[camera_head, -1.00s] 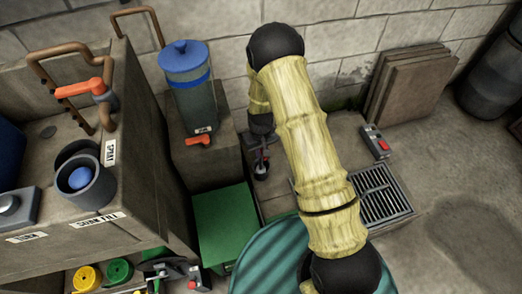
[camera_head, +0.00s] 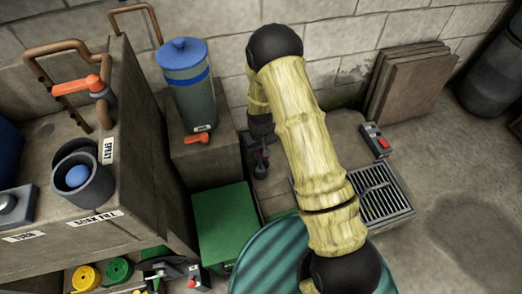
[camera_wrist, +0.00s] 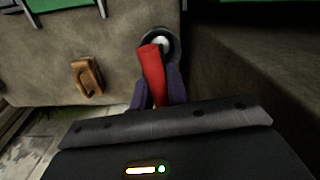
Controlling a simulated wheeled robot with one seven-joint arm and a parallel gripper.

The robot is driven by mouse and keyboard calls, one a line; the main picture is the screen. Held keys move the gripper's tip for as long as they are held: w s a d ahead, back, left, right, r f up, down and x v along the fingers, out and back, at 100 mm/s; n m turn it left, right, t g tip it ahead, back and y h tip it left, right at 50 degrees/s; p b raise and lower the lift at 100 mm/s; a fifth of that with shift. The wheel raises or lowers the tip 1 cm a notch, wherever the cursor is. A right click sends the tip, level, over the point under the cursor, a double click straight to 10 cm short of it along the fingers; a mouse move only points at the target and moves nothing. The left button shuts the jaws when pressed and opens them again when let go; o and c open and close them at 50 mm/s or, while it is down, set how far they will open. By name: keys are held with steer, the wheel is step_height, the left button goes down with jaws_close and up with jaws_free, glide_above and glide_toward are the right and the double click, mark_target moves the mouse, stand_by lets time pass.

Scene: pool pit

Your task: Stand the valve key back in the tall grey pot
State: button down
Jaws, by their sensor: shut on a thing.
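My gripper (camera_wrist: 158,88) is shut on a red bar-like part, which I take to be the valve key (camera_wrist: 151,66). In the wrist view the red part stands up between the two purple fingers. A round dark grey rim, apparently the tall grey pot (camera_wrist: 176,43), shows just beyond the red part and partly behind it, with a pale, shiny spot inside. I cannot tell whether the key's lower end is inside the pot. In the head view my gripper (camera_head: 259,160) hangs by the back wall, small and dark, and the key cannot be made out.
A green box (camera_head: 225,222) stands left of my gripper, and a blue-lidded canister (camera_head: 187,85) stands behind it on a block. A floor grate (camera_head: 380,200) and a small red-buttoned box (camera_head: 376,140) lie to the right. A brown handle (camera_wrist: 88,76) shows left in the wrist view.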

steer(key=shift+f, duration=0.3)
steer(key=c, duration=1.3)
jaws_free()
step_height(320, 180, up, 2)
steer(key=shift+r+p, duration=0.15)
steer(key=shift+p, duration=0.8)
steer(key=shift+r+p, duration=0.7)
steer(key=shift+r, duration=0.15)
steer(key=shift+r+p, duration=1.7)
steer(key=shift+r, duration=0.3)
